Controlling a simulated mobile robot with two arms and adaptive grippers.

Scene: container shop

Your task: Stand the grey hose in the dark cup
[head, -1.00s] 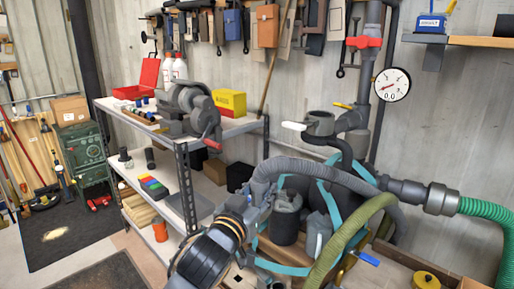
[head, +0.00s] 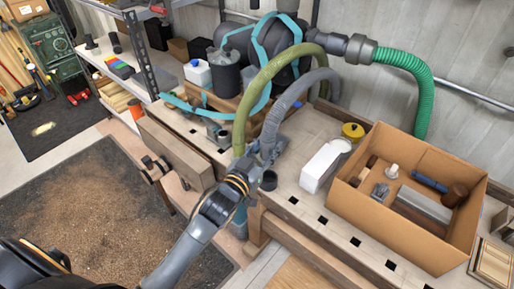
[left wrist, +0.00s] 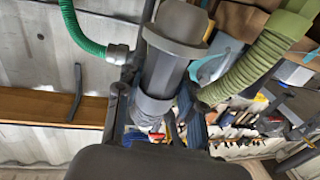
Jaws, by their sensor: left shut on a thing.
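The grey hose (head: 293,96) arcs down from the right to my left gripper (head: 256,160). The left gripper is shut on the hose near its lower end. In the left wrist view the hose (left wrist: 165,72) lies between the two fingers (left wrist: 152,112). My right gripper is not in view.
An olive hose (head: 240,115) comes down right beside the gripper, and shows in the left wrist view (left wrist: 245,72). A white box (head: 320,167) and a cardboard box (head: 349,201) of parts stand to the right. A wooden vise jaw (head: 172,152) is left. A green hose (head: 425,85) hangs behind.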

